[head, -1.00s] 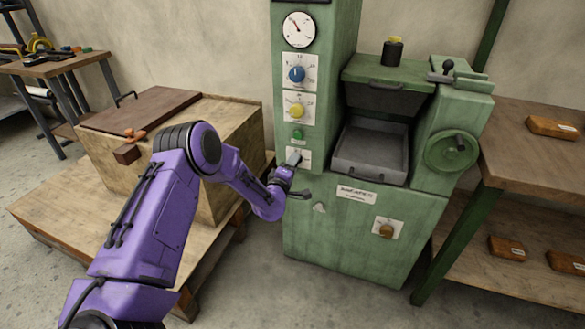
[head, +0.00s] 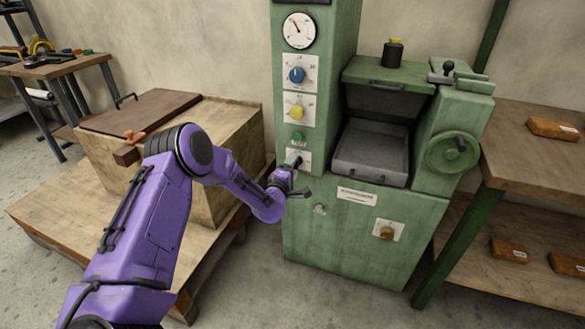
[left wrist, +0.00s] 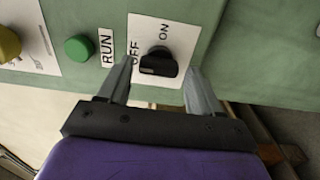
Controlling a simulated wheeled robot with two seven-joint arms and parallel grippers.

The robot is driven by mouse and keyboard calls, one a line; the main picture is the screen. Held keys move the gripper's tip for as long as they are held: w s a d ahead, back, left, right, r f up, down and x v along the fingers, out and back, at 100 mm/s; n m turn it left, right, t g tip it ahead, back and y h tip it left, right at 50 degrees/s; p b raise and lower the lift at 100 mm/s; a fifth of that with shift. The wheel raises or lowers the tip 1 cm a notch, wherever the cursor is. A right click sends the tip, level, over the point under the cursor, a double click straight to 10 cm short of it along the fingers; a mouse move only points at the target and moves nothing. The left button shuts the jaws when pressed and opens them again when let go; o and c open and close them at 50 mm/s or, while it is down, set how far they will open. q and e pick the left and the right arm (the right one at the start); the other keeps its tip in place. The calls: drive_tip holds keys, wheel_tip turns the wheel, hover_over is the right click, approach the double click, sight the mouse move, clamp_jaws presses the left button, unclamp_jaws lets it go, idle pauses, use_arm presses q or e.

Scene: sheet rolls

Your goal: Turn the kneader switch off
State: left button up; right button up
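The kneader (head: 365,230) is a green machine in the middle of the head view. Its switch is a black rotary knob (left wrist: 158,66) on a white plate marked OFF and ON, seen in the left wrist view. I cannot tell for sure which mark the knob points at. My left gripper (left wrist: 160,69) is open, with one finger on each side of the knob and gaps still showing. In the head view my left gripper (head: 294,161) is at the plate (head: 305,157) and hides the knob. My right gripper is not in view.
A green button (left wrist: 79,48) labelled RUN sits beside the switch plate. Above are a yellow knob (head: 296,112), a blue knob (head: 297,75) and a gauge (head: 299,30). A wooden crate (head: 230,130) stands left of the kneader, a table (head: 520,165) right.

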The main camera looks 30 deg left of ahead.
use_arm(q)
drive_tip(key=v, duration=1)
drive_tip(key=shift+s+p, duration=0.25)
drive_tip(key=shift+p, duration=0.05)
drive_tip(key=shift+d, duration=0.1)
